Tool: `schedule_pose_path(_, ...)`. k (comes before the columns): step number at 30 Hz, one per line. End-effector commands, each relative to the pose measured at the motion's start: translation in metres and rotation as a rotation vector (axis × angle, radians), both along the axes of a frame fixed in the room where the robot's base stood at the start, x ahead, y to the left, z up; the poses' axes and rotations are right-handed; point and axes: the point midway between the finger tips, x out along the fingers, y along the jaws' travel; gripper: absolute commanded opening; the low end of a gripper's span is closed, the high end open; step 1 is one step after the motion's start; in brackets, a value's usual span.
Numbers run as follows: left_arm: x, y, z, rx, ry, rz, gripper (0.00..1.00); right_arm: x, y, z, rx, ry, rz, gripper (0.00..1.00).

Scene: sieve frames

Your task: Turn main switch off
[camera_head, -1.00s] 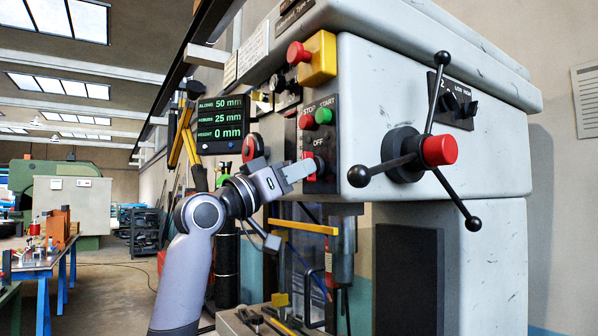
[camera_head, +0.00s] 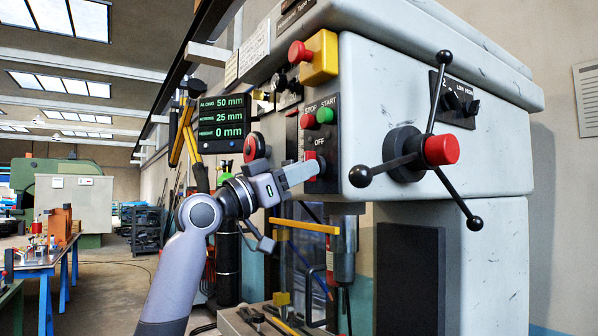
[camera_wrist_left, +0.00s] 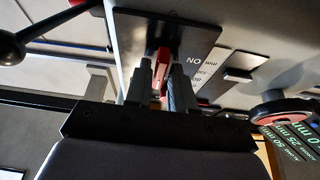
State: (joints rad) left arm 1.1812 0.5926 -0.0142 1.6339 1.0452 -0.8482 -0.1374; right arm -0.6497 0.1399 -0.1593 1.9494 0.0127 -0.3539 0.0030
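The main switch (camera_head: 310,156) is a red handle on a dark panel below the word OFF, on the front of the machine. My left gripper (camera_head: 317,168) is at the switch, and its fingers cover part of it in the head view. In the left wrist view the red handle (camera_wrist_left: 163,62) stands between the two grey fingers (camera_wrist_left: 163,82), which are close together on either side of it. The gripper appears shut on the handle. Where the fingers touch it is partly hidden. My right gripper is not in view.
Red stop (camera_head: 308,121) and green start (camera_head: 325,116) buttons sit just above. A yellow box with a red button (camera_head: 301,52) is higher up. The spoked feed handle (camera_head: 405,155) juts out at right. A display (camera_head: 222,124) hangs at left.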

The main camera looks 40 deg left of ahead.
Motion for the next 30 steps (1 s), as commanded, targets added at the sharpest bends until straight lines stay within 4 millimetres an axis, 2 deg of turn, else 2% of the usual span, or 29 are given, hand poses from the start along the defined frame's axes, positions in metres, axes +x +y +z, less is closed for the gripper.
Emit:
schedule_pose_path(11,-0.003,0.002,-0.001,-0.003,-0.002,0.000,0.38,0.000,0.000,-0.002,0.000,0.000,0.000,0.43)
schedule_pose_path(24,-0.055,0.024,-0.027,-0.001,-0.001,0.001,0.38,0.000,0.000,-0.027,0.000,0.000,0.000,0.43)
schedule_pose_path(30,-0.062,0.026,-0.027,-0.002,0.000,0.001,0.38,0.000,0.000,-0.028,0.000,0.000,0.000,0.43)
